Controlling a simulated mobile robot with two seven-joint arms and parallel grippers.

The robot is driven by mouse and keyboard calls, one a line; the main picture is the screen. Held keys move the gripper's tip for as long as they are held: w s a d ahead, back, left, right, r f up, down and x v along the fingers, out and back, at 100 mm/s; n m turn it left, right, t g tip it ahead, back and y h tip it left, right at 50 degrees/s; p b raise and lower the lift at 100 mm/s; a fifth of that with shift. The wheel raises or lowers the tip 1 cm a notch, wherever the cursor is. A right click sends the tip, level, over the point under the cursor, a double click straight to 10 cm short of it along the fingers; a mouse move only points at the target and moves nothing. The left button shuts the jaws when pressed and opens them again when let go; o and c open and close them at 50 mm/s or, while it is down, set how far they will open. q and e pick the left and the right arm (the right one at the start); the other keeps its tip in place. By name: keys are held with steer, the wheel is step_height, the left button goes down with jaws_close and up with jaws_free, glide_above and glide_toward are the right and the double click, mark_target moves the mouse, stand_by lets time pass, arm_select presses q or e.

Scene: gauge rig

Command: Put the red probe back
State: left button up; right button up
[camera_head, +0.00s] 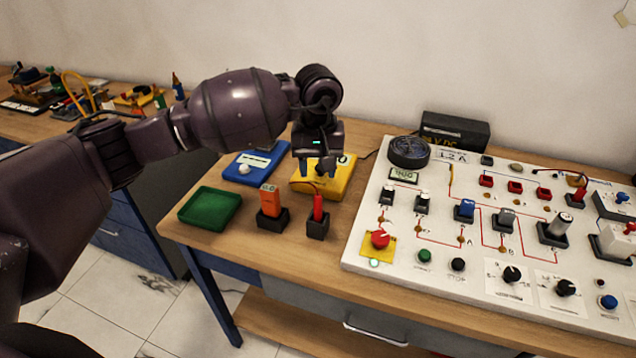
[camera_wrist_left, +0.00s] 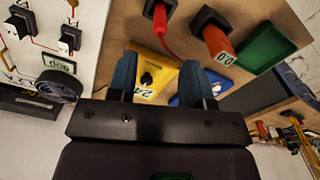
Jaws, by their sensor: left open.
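A red probe (camera_head: 318,208) stands upright in a small black holder (camera_head: 317,229) near the front of the table. A red lead joins it towards the yellow meter (camera_head: 341,181) behind it. In the left wrist view the probe (camera_wrist_left: 160,18) shows at the top with its lead. Another red probe-like piece (camera_head: 579,194) stands at the right of the white panel. My left gripper (camera_head: 318,167) is open and empty, pointing down above the yellow meter, behind and apart from the holder's probe. Its two fingers (camera_wrist_left: 158,68) are spread in the wrist view. My right gripper is not in view.
An orange device (camera_head: 270,201) stands in a black holder left of the probe. A green tray (camera_head: 210,208) and a blue box (camera_head: 247,166) lie further left. The white panel (camera_head: 400,262) with switches and knobs fills the right.

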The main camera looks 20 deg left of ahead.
arm_select(q)
steer(key=shift+r, duration=0.6)
steer(key=s+d+f+n+g+h, duration=0.1)
steer(key=s+d+f+n+h, duration=0.1)
steer(key=s+d+n+h, duration=0.5)
steer(key=s+d+f+n+g+h, duration=0.1)
steer(key=s+d+f+n+h, duration=0.3)
steer(key=d+n+h, duration=0.5)
steer(key=a+f+n+t+y, duration=0.2)
steer(key=a+n+t, duration=0.3)
steer(key=n, duration=0.7)
steer(key=s+a+f+n+t+y, duration=0.1)
steer(key=a+f+n+t+y, duration=0.2)
steer(key=a+n+t, duration=0.3)
steer(key=a+f+n+t+y, duration=0.2)
steer(key=a+n+t, duration=0.3)
steer(key=n, duration=1.2)
steer(key=shift+s+a+f+n+t+y, duration=0.15)
steer(key=shift+t+y, duration=0.2)
steer(key=shift+t, duration=0.6)
steer(key=shift+s+a+f+n+t+y, duration=0.15)
steer(key=shift+t+y, duration=0.2)
steer(key=shift+t, duration=0.6)
steer(key=s+a+f+n+g+y, duration=0.6)
steer(key=s+a+f+n, duration=0.4)
steer(key=s+f+n, duration=0.4)
steer(key=shift+n+y, duration=0.9)
steer(key=shift+n, duration=0.2)
